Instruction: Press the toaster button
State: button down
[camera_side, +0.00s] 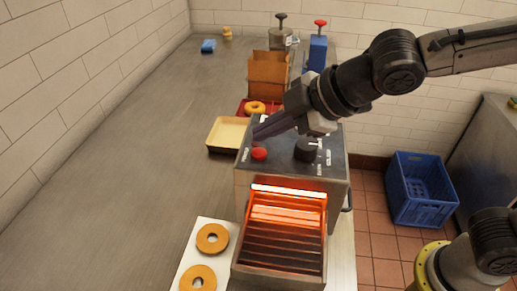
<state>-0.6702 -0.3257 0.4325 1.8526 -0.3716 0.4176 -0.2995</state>
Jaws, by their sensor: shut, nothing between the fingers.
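The toaster (242,187) is a grey metal box with a dark top panel, and a glowing orange slot and rack at its front. Its round red button (259,154) sits on the left part of the top panel, and a black knob (306,150) is to the right. My gripper (258,134) reaches in from the upper right, with its shut fingers pointing left and down. The fingertips are just behind the red button in the picture. I cannot tell whether they touch the panel; they appear apart from the button. Nothing is held.
Two bagels (212,238) lie on a white board (184,262) at the front left. Behind the toaster are a cream tray (226,134), a red tray with a bagel (255,107) and a cardboard box (268,75). A blue crate (421,190) stands on the floor. The left counter is clear.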

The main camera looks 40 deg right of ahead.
aim_at(266, 153)
jog(key=shift+r, duration=2.2)
jog(key=s+d+r+m+t+h, duration=0.1)
jog(key=s+d+m+h, duration=0.15)
jog(key=d, duration=0.65)
jog(key=s+d+r+m+h, duration=0.1)
jog(key=d+m, duration=0.3)
jog(key=d, duration=0.5)
jog(key=s+d+f+m+g, duration=0.1)
jog(key=s+d+f+m, duration=0.2)
jog(key=s, duration=0.4)
jog(key=s+d+f+m+g, duration=0.2)
jog(key=s+f+m, duration=0.3)
jog(key=s+f, duration=0.3)
jog(key=shift+s+d+g+h, duration=0.2)
jog(key=shift+d+g+h, duration=0.1)
jog(key=shift+d+h, duration=0.1)
